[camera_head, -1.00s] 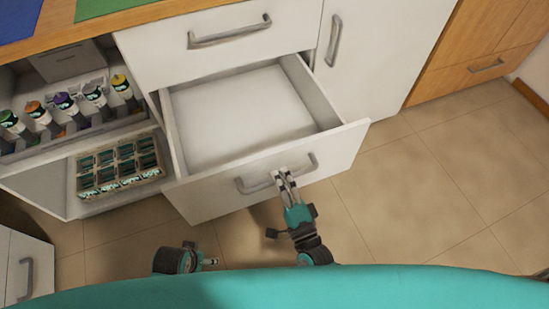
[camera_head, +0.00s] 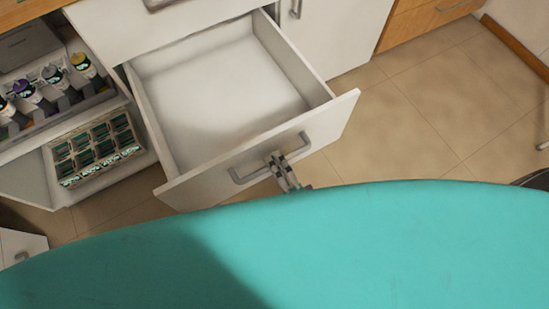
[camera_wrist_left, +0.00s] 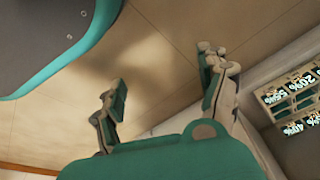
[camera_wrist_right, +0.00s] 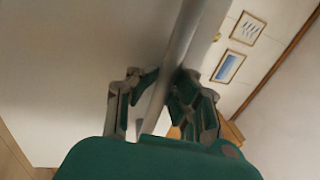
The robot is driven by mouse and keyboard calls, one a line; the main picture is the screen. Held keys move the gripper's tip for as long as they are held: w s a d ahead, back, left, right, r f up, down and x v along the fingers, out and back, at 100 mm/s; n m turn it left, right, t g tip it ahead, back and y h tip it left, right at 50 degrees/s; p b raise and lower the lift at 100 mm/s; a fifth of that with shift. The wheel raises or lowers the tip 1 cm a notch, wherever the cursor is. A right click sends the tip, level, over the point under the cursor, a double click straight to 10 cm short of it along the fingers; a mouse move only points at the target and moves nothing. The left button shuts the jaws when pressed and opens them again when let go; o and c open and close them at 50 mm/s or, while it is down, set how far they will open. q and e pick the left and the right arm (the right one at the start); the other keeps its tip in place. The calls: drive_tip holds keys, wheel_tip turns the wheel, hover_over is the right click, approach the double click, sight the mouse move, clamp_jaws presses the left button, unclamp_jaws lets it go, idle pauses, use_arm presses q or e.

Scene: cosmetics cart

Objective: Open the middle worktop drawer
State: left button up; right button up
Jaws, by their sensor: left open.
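The middle worktop drawer (camera_head: 215,90) is pulled out and empty, its white front panel (camera_head: 335,119) standing well clear of the cabinet. Its grey bar handle (camera_head: 240,177) runs along the front. My right gripper (camera_head: 277,161) is at the handle in the head view. In the right wrist view its fingers (camera_wrist_right: 158,100) close around the handle bar (camera_wrist_right: 180,45). My left gripper (camera_wrist_left: 165,95) shows in the left wrist view with its fingers wide apart and nothing between them. It is hidden in the head view by my teal body.
An open shelf at the left holds several bottles (camera_head: 54,76) and, below, a box of small jars (camera_head: 97,148). Another drawer handle (camera_head: 157,3) is above the open drawer. A cabinet door (camera_head: 335,35) stands right of it. Tiled floor (camera_head: 430,110) is free at the right.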

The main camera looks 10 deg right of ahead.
drive_tip(key=o, duration=0.5)
drive_tip(key=v, duration=1.2)
